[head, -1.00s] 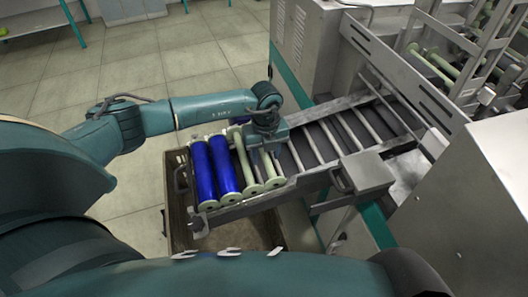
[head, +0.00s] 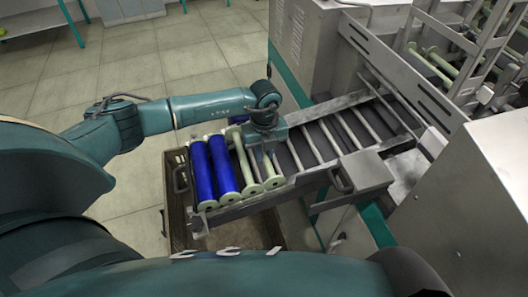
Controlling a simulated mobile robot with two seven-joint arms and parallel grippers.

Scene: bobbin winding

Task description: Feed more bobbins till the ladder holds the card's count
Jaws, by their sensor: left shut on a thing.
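The ladder (head: 325,172) is a sloping metal rack with cross rungs, running from the machine at right down to the lower left. At its lower end lie two blue-wound bobbins, a left one (head: 202,172) and a right one (head: 223,168). Beside them are two pale green bare bobbins, one (head: 244,166) next to the blue and one (head: 272,180) further right. My left gripper (head: 265,150) is over the rightmost pale bobbin and shut on it; the fingers partly hide it. This bobbin is at the ladder's level. My right gripper and the card are not in view.
A brown crate (head: 178,222) stands under the ladder's low end. A grey box with a handle (head: 362,172) sits at the ladder's near side. More pale bobbins (head: 440,68) lie in the machine at upper right. The tiled floor at left is clear.

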